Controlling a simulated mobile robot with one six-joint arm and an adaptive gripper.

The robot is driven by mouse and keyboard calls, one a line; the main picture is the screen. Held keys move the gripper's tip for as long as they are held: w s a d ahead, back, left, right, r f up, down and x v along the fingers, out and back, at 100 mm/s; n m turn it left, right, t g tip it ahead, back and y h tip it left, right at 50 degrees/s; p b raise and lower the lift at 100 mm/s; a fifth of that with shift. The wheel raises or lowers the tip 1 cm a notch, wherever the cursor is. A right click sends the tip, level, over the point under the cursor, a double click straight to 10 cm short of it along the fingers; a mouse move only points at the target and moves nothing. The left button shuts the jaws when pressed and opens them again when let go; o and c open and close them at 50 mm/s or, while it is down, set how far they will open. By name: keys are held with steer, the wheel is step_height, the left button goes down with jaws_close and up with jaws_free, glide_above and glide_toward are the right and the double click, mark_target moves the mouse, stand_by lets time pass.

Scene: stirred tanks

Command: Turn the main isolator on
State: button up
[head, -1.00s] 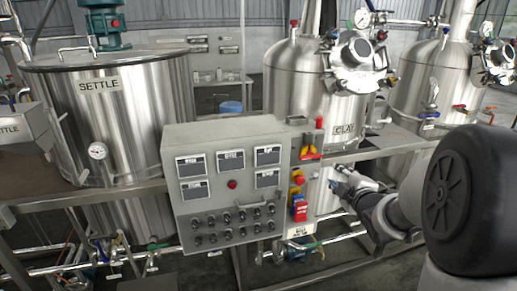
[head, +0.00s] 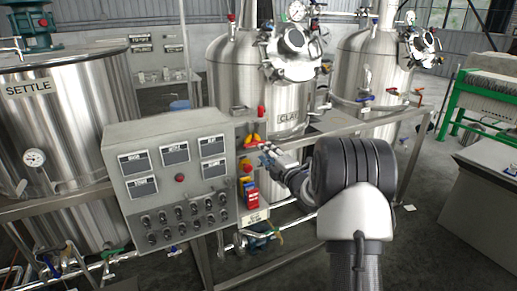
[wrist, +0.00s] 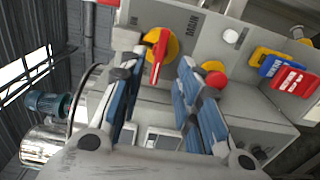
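The main isolator is a red handle (wrist: 160,55) on a yellow disc, beside a label reading MAIN (wrist: 190,24) in the wrist view. In the head view the isolator (head: 251,140) is on the narrow panel right of the control box, partly behind my gripper. My gripper (wrist: 157,60) is open, its blue-padded fingers apart. The red handle shows between the fingertips, nearer the left finger. I cannot tell whether a finger touches it. My gripper (head: 266,156) also shows at the isolator in the head view.
A red push button (wrist: 215,79) sits close to the right finger. Yellow, blue and red tags (wrist: 286,75) hang beyond it. The grey control box (head: 172,180) with displays and knobs stands left. Steel tanks (head: 262,90) and pipes stand behind.

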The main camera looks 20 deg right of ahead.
mark_target(253, 142)
steer(key=w, duration=0.6)
steer(key=shift+w+b, duration=0.3)
steer(key=shift+a, duration=0.1)
steer(key=shift+c, duration=0.6)
jaws_close()
